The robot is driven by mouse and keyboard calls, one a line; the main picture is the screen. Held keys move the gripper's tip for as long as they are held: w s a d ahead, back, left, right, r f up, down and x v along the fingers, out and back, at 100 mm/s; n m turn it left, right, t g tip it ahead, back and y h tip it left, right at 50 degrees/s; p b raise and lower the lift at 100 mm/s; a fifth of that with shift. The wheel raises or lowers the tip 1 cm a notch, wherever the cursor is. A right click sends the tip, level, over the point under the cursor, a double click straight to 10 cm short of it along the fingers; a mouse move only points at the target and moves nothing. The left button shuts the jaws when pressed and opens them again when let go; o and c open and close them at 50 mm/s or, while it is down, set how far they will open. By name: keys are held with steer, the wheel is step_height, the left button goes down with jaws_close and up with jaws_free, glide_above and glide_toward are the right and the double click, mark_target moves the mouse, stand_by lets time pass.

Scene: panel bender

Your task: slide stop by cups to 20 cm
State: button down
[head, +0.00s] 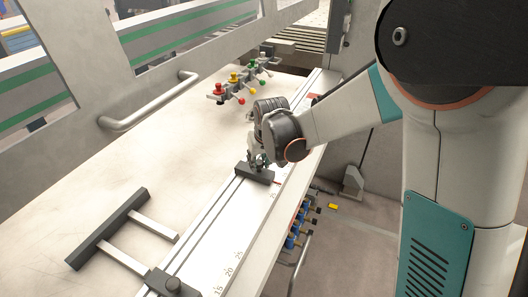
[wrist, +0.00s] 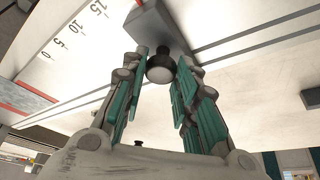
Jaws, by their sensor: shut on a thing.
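A dark grey stop block (head: 254,174) sits across the rail on the table's right side; it also shows at the top of the wrist view (wrist: 155,22). My gripper (head: 259,160) is shut on this knob from above. A white scale strip (wrist: 75,30) with marks 0, 5, 10 and 15 shows left of the block in the wrist view. The block's exact reading is hidden. Things that could be the cups are not clearly identifiable.
Red, yellow and green knobs (head: 240,82) stand at the back. A handle (head: 150,105) is at left.

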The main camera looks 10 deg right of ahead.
steer(key=shift+s+a, duration=0.15)
steer(key=shift+s, duration=0.05)
steer(key=c, duration=1.3)
jaws_free()
steer(key=v, duration=1.2)
steer(key=shift+s, duration=0.1)
steer(key=s+d+t, duration=0.1)
steer(key=s+d, duration=0.2)
steer(key=s, duration=0.5)
steer(key=s+d+m+t+b, duration=0.1)
steer(key=s+d, duration=0.2)
steer(key=s, duration=0.5)
steer(key=s+d+m+h+b, duration=0.1)
steer(key=s+d, duration=0.2)
steer(key=s, duration=0.6)
steer(key=shift+d+f+t, duration=0.25)
steer(key=shift+d+t, duration=0.15)
